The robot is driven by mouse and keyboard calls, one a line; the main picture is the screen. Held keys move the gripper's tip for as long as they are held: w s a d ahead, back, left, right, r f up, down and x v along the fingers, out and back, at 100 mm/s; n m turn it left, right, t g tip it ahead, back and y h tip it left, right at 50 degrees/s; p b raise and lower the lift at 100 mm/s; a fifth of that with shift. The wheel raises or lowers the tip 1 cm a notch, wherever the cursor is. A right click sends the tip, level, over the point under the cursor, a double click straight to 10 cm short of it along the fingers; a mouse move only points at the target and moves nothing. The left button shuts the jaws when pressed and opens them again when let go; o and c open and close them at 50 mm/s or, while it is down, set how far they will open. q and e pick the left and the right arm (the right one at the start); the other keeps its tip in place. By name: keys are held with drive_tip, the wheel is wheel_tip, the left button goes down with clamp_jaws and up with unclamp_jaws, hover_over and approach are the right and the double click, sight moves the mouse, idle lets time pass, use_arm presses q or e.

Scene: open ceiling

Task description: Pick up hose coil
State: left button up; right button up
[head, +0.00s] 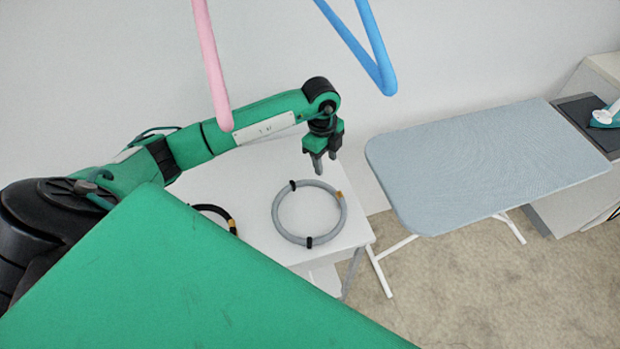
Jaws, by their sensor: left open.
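A grey hose coil (280,228) lies flat as a ring on a white table (258,250). It has black ties and a yellow-brown end fitting at its right. My left gripper (325,168) is open and empty, pointing down above the far side of the coil, apart from it as far as I can tell. A second, dark coil (214,208) with a yellow part lies to the left, partly hidden behind my green body panel. My right gripper does not show.
An ironing board (490,165) with a blue-grey cover stands to the right, with an iron (606,115) beyond it. A pink bar (212,65) and a blue bar (370,60) hang in the near foreground. The wall is close behind the table.

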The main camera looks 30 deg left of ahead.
use_arm(q)
hover_over(329, 185)
drive_tip(key=a, duration=0.1)
wheel_tip(329, 185, down, 5)
drive_tip(key=shift+w+p, duration=0.15)
drive_tip(key=shift+p, duration=0.3)
drive_tip(key=f+p, duration=0.1)
drive_tip(key=f, duration=0.1)
drive_tip(key=d+f+p, duration=0.1)
drive_tip(key=f, duration=0.1)
drive_tip(key=shift+f, duration=0.65)
drive_tip(key=shift+c, duration=0.4)
clamp_jaws()
